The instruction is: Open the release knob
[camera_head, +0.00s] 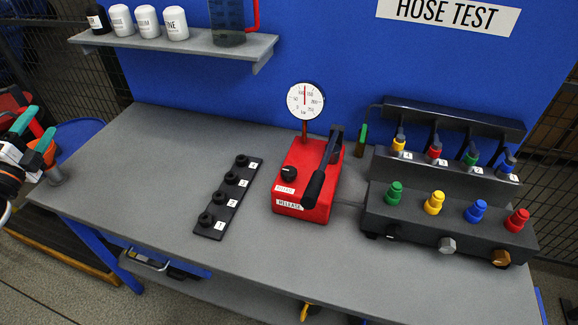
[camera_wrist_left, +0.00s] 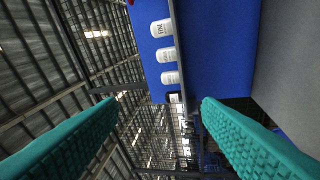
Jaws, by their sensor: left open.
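The release knob (camera_head: 288,174) is a small black knob on top of the red hand pump (camera_head: 303,180), left of its long black lever (camera_head: 318,178). A white label reading RELEASE is on the pump's front. A round gauge (camera_head: 305,101) stands at the back of the pump. My left gripper (camera_head: 35,130) is at the far left of the head view, open, off the table's left side and far from the knob. In the left wrist view, its two teal fingers (camera_wrist_left: 160,128) are wide apart with nothing between them. My right gripper is not in view.
A black strip with several numbered black fittings (camera_head: 228,197) lies left of the pump. A black manifold (camera_head: 448,222) with coloured caps and a hose rack (camera_head: 445,150) stand to the right. A shelf (camera_head: 185,43) with white bottles is on the blue wall. The table's left part is clear.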

